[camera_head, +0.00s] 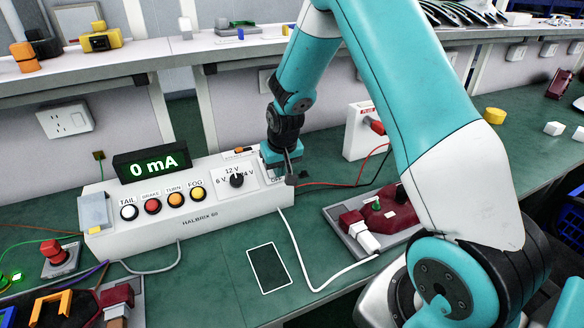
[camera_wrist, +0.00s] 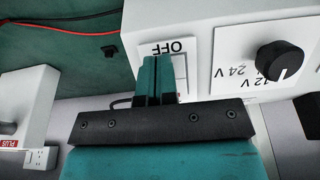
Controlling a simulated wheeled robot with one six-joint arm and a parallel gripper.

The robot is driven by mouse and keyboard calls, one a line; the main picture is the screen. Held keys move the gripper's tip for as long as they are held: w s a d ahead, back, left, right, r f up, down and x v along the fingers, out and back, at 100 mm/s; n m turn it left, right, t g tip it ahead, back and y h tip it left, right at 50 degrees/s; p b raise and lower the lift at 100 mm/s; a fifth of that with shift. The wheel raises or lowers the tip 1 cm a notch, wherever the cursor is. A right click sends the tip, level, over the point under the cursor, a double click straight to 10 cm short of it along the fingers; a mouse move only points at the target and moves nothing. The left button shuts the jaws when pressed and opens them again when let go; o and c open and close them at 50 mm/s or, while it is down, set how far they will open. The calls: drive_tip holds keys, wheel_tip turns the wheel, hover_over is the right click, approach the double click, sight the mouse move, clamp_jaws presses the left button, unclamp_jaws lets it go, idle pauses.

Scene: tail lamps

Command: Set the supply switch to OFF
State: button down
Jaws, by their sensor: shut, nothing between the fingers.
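The supply switch (camera_wrist: 181,72) is a white rocker on a pale plate marked OFF, at the right end of the white HALBRIX box (camera_head: 205,222). In the wrist view the word OFF reads upside down. My gripper (camera_wrist: 158,62) is shut and empty, with its teal fingers in front of the switch, covering much of it. I cannot tell whether the fingertips touch it or which way the rocker is set. In the head view my gripper (camera_head: 288,172) hides most of the switch. The display (camera_head: 152,164) on the box reads 0 mA.
A black voltage knob (camera_head: 236,180) sits left of the switch; it also shows in the wrist view (camera_wrist: 279,61). TAIL, BRAKE, TURN and FOG buttons line the box. A white PLUS block (camera_head: 359,133) stands to the right. A red lamp (camera_head: 393,211) and cables lie nearby.

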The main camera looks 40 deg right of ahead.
drive_tip(key=shift+a+f, duration=0.1)
drive_tip(key=shift+f, duration=0.35)
drive_tip(key=shift+s+f+b, duration=0.4)
drive_tip(key=shift+s, duration=0.05)
drive_tip(key=shift+a, duration=0.1)
drive_tip(key=shift+w+r+p, duration=0.15)
drive_tip(key=shift+r+p, duration=0.5)
drive_tip(key=shift+p, duration=0.1)
drive_tip(key=shift+r, duration=0.3)
drive_tip(key=s+a+r+p, duration=0.1)
drive_tip(key=s+r, duration=0.6)
drive_tip(key=r, duration=0.4)
drive_tip(key=shift+s+a, duration=0.15)
drive_tip(key=shift+a, duration=0.15)
drive_tip(key=shift+r, duration=0.1)
idle(0.4)
